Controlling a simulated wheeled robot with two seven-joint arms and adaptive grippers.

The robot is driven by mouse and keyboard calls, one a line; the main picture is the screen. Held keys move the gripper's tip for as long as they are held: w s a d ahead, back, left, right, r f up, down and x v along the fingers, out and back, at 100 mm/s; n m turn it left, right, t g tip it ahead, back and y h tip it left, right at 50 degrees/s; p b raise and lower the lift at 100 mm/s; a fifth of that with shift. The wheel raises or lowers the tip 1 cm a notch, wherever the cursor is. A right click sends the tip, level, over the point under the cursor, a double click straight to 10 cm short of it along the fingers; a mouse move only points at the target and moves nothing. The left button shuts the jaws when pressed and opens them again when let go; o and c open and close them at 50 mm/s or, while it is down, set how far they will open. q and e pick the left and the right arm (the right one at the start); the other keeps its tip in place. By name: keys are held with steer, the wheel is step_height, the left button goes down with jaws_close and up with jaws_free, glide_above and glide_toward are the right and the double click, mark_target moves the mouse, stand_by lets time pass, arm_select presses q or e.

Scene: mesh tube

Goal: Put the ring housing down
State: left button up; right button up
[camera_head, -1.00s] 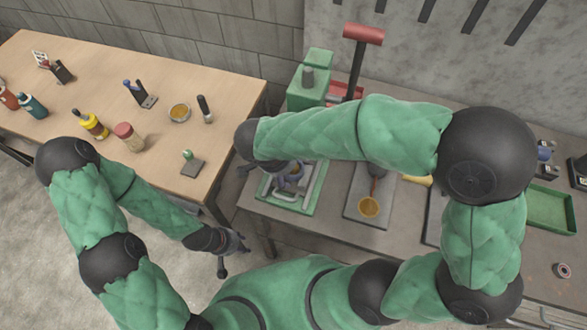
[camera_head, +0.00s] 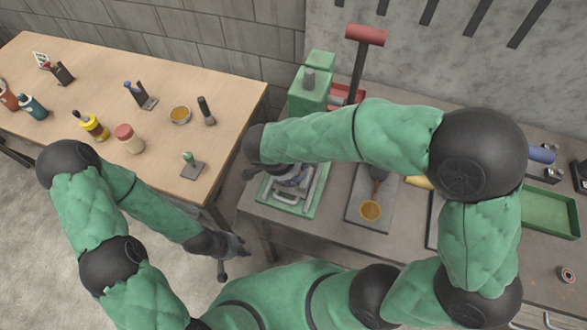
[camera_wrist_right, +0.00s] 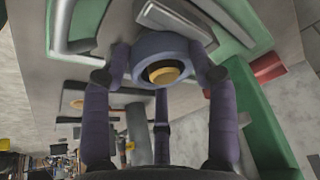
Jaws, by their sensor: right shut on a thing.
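The ring housing (camera_wrist_right: 150,46) is a blue-grey ring with a yellow-orange round centre in the right wrist view. My right gripper (camera_wrist_right: 161,74) is shut on it, with dark purple fingers on both sides. In the head view my right gripper (camera_head: 289,178) is over the green-edged base of the press (camera_head: 318,192), partly hidden under my right forearm. I cannot tell whether the ring touches the base. My left gripper (camera_head: 234,254) hangs low beside the tables, away from every object; its finger opening is unclear.
The green press (camera_head: 306,95) with its red-handled lever (camera_head: 364,36) stands behind my right arm. A grey board with a yellow dish (camera_head: 371,211) lies to the right, then a green tray (camera_head: 551,211). A wooden table (camera_head: 75,130) with bottles is at left.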

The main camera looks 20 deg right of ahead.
steer(key=shift+w+r, duration=0.1)
steer(key=shift+r, duration=0.45)
step_height(320, 180, up, 2)
steer(key=shift+r+p, duration=0.15)
steer(key=shift+p, duration=0.4)
steer(key=s+a+r+p, duration=0.3)
steer(key=s+a+r, duration=0.5)
steer(key=s, duration=0.3)
steer(key=shift+s+r, duration=0.4)
steer(key=shift+r, duration=0.4)
